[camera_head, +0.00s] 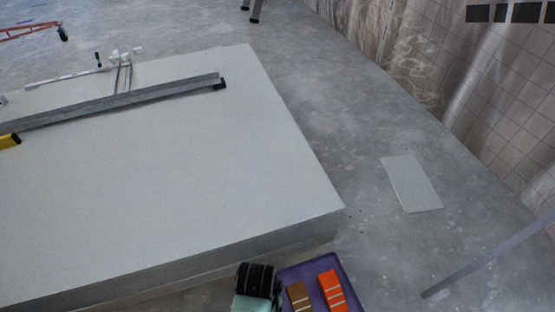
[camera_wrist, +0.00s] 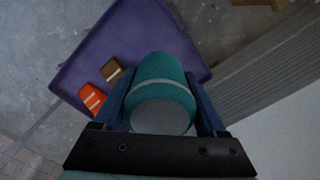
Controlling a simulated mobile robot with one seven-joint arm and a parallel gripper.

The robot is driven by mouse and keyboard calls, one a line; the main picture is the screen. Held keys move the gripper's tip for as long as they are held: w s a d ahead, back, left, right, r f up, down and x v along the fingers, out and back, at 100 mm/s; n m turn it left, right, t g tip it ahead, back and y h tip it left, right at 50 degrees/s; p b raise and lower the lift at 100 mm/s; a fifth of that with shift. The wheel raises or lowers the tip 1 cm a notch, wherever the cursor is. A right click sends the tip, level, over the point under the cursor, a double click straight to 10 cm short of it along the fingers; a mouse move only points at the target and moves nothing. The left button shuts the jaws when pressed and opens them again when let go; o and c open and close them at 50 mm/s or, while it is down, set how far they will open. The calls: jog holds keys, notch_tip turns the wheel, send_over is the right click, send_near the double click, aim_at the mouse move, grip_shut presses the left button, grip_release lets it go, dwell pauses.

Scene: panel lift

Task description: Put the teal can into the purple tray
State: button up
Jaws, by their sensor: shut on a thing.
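The teal can (camera_wrist: 160,75) shows in the wrist view, between the two dark blue fingers of my gripper (camera_wrist: 160,98), which is shut on it. Its grey end faces the camera and a pale band runs around it. Past the can lies the purple tray (camera_wrist: 92,62), on the floor. The can overlaps the tray in this view; I cannot tell how high it is above the tray floor. In the head view the tray (camera_head: 292,272) is at the bottom edge, with my gripper (camera_head: 258,281) at its left side. The can is hidden there.
An orange block (camera_head: 332,290) and a brown block (camera_head: 299,297) lie in the tray. A large stack of pale panels (camera_head: 180,170) stands just left of the tray, with a long grey bar (camera_head: 120,100) on top. Floor right of the tray is mostly clear.

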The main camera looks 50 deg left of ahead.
notch_tip(320, 180, down, 10)
jog(key=b, duration=0.5)
jog(key=shift+r+b, duration=0.15)
jog(key=shift+b, duration=0.25)
jog(key=shift+f, duration=0.2)
jog(key=o, duration=1.5)
jog(key=shift+o, duration=0.2)
jog(key=shift+r, duration=0.15)
notch_tip(320, 180, up, 12)
jog(key=p, duration=0.6)
jog(key=shift+p, duration=0.35)
